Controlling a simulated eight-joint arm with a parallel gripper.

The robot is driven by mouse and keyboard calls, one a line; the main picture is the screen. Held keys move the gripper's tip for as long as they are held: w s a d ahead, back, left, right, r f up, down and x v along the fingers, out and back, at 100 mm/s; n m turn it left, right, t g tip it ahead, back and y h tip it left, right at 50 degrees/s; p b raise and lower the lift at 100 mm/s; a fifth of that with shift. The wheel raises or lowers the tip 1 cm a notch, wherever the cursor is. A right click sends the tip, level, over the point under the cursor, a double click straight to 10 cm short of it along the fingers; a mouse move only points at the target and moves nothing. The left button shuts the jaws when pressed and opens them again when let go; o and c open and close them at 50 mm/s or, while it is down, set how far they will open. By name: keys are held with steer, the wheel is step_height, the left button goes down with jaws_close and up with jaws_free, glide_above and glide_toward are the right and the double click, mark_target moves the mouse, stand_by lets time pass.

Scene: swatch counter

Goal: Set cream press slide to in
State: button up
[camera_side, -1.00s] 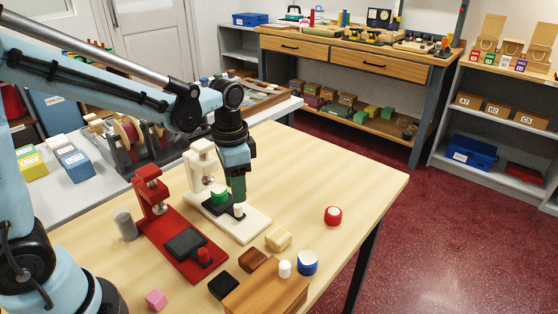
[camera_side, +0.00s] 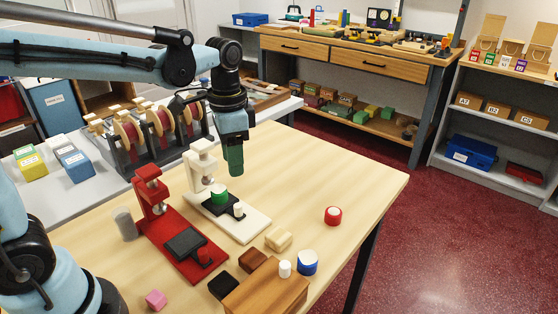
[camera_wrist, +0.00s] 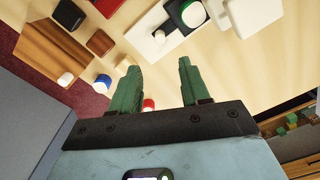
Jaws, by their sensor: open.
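The cream press (camera_side: 205,165) stands upright on its long cream base (camera_side: 252,226) on the table. Its dark slide (camera_side: 228,208) lies on the base with a small white knob (camera_side: 238,209) at the near end. A green-topped white disc (camera_side: 219,194) sits on the slide by the press head. The wrist view shows the slide (camera_wrist: 176,22), knob (camera_wrist: 160,37) and green disc (camera_wrist: 193,13) beyond the fingertips. My gripper (camera_side: 236,171) is open and empty, above and apart from the knob; its green fingers spread wide in the wrist view (camera_wrist: 157,65).
A red press (camera_side: 150,185) stands left of the cream one, beside a grey cylinder (camera_side: 125,224). Wooden blocks, a blue-sided disc (camera_side: 307,262) and a wooden box (camera_side: 268,290) lie in front. A red disc (camera_side: 333,216) lies right. The table's right half is mostly clear.

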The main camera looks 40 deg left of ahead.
mark_target(237, 205)
steer(key=d+f+m+y, duration=0.1)
steer(key=d+m+y, duration=0.35)
steer(key=m, duration=0.95)
steer(key=shift+t, duration=0.3)
steer(key=x, duration=1.1)
steer(key=shift+s+d+f, duration=0.1)
steer(key=shift+s+f, duration=0.25)
steer(key=shift+f, duration=0.1)
steer(key=shift+c, duration=0.4)
jaws_close()
